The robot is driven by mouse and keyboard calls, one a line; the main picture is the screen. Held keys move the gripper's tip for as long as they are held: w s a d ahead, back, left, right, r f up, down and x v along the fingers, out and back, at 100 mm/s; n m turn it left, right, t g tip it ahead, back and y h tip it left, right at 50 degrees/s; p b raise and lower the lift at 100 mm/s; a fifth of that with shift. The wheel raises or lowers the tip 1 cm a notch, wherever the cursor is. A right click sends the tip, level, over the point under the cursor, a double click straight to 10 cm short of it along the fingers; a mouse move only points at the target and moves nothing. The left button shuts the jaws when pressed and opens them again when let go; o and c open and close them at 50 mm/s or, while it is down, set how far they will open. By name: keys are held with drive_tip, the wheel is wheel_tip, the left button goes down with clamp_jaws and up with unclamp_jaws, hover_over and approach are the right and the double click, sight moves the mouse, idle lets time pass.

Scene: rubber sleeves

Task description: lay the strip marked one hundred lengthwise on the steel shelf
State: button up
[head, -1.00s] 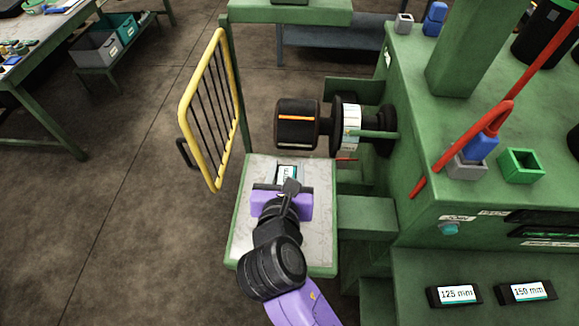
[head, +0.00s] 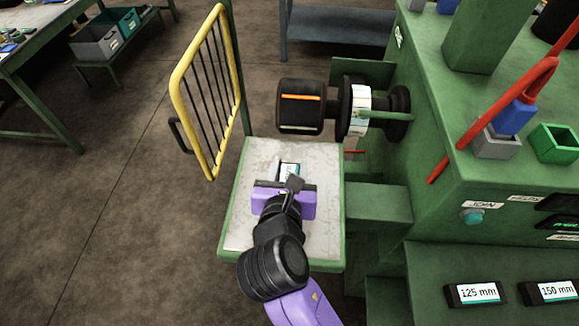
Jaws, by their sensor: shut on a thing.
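The steel shelf (head: 241,208) is a pale, scuffed plate with a green rim, in the middle of the head view. My purple gripper (head: 285,186) is over its middle, seen from behind. It is shut on a black strip with a white label (head: 289,169), whose far end shows beyond the jaws. The label's marking is too small to read, and the near part of the strip is hidden by my gripper. I cannot tell whether the strip touches the shelf. Its visible end points away from me, along the shelf's length.
A yellow barred gate (head: 207,92) stands along the shelf's left. A black roller (head: 300,107) juts out beyond its far edge. The green machine (head: 440,130) fills the right. Strips marked 125 mm (head: 477,294) and 150 mm (head: 556,291) lie on its lower ledge.

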drive_tip(key=shift+f, duration=0.6)
idle(0.3)
drive_tip(key=o, duration=1.4)
drive_tip(key=shift+o, duration=0.2)
